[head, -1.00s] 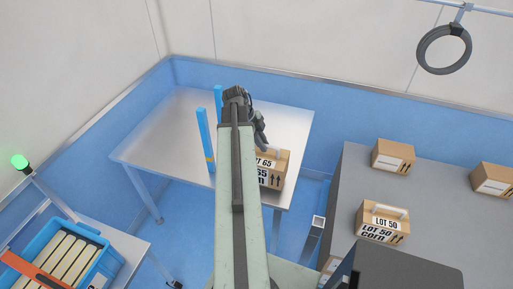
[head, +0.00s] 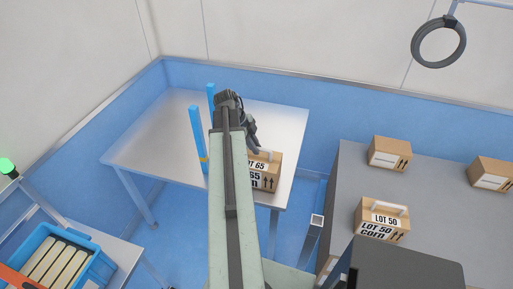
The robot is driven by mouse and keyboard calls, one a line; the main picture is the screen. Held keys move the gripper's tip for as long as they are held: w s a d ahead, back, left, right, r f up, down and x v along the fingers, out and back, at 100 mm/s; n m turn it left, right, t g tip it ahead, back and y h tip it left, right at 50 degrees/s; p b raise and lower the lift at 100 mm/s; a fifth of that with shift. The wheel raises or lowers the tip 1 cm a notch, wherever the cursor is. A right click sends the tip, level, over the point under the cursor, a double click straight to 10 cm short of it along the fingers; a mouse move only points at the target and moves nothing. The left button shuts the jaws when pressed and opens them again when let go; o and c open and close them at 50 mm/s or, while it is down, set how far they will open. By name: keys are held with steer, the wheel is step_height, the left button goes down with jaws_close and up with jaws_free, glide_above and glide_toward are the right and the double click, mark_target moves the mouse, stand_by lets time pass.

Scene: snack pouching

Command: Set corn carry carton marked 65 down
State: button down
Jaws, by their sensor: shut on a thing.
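The corn carton marked 65 (head: 264,178) is a brown box with a white label and a light carry handle on top. It is at the near right part of the light metal table (head: 150,135), partly hidden behind my arm. My gripper (head: 252,146) is shut at its handle. Whether the carton's base touches the table top cannot be told from this view.
Two blue posts (head: 197,138) stand on the table left of my arm. A grey surface at right holds a carton marked 50 (head: 382,220) and two more boxes (head: 390,153). A blue crate (head: 88,268) is at lower left. The table's left side is clear.

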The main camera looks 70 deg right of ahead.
steer(key=shift+f, duration=0.15)
steer(key=c, duration=1.4)
jaws_free()
steer(key=shift+r+p, duration=0.4)
steer(key=shift+r, duration=0.2)
steer(key=p+v, duration=1)
steer(key=v, duration=0.1)
steer(key=shift+w, duration=0.2)
